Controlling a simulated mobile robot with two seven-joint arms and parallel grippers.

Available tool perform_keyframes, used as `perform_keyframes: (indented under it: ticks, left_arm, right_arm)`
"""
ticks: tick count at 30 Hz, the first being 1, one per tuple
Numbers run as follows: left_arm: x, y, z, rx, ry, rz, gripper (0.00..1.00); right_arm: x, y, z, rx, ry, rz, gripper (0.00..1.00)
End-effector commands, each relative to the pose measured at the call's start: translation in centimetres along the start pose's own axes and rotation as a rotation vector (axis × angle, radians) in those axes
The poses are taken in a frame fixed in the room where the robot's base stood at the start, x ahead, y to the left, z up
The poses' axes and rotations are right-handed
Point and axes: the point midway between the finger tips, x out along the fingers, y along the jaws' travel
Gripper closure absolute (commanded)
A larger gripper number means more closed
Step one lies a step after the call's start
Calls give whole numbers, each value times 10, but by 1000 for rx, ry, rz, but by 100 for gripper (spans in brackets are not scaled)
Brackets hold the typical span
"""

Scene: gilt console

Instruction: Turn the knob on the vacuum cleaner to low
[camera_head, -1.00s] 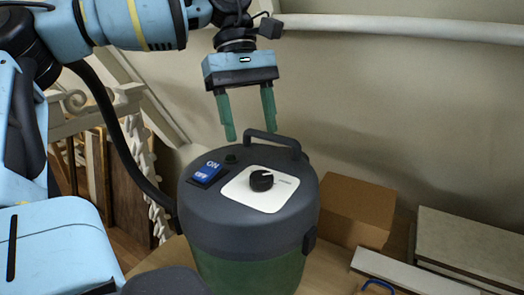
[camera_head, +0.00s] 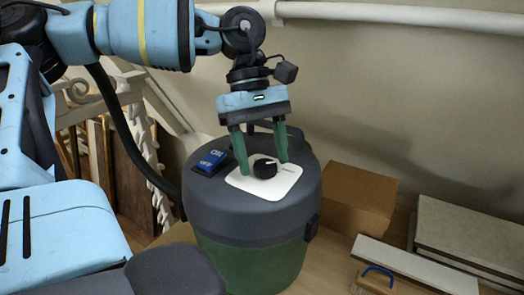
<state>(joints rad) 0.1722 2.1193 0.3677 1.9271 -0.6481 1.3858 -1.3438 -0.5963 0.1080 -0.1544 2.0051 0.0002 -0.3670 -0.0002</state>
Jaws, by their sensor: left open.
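The vacuum cleaner (camera_head: 250,228) stands upright on a wooden surface, with a dark grey lid and a green lower body. Its black knob (camera_head: 265,168) sits on a white plate (camera_head: 282,186) on the lid. A blue ON/OFF switch (camera_head: 210,160) is left of the plate. My left gripper (camera_head: 263,169) points down with its green fingers open, one on each side of the knob in the picture. I cannot tell whether the fingers touch the knob. The lid's handle is partly hidden behind the gripper. The marking right of the knob is too small to read. My right gripper is not in view.
A cardboard box (camera_head: 352,199) stands right of the vacuum. A white board (camera_head: 412,264), a blue-handled item (camera_head: 377,272) and a grey-topped stack (camera_head: 470,238) lie further right. A wall and a white pipe (camera_head: 400,12) are behind. A carved white railing (camera_head: 150,150) is at left.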

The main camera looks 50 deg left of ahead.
Motion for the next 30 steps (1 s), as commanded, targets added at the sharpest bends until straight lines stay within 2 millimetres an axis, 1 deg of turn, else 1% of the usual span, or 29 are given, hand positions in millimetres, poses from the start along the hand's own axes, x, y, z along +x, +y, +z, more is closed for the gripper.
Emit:
perform_keyframes:
  ticks: [8,11,18,19,26,30]
  left_arm:
    - [3,0,0,0,0,0,43]
    - [2,0,0,0,0,0,54]
    - [2,0,0,0,0,0,85]
    - [2,0,0,0,0,0,88]
    - [2,0,0,-16,0,7,88]
    - [2,-1,0,-62,0,26,88]
  right_arm:
    - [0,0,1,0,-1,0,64]
    - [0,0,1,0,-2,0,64]
    - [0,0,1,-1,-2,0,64]
    - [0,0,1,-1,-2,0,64]
    - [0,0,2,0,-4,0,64]
    - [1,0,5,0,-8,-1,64]
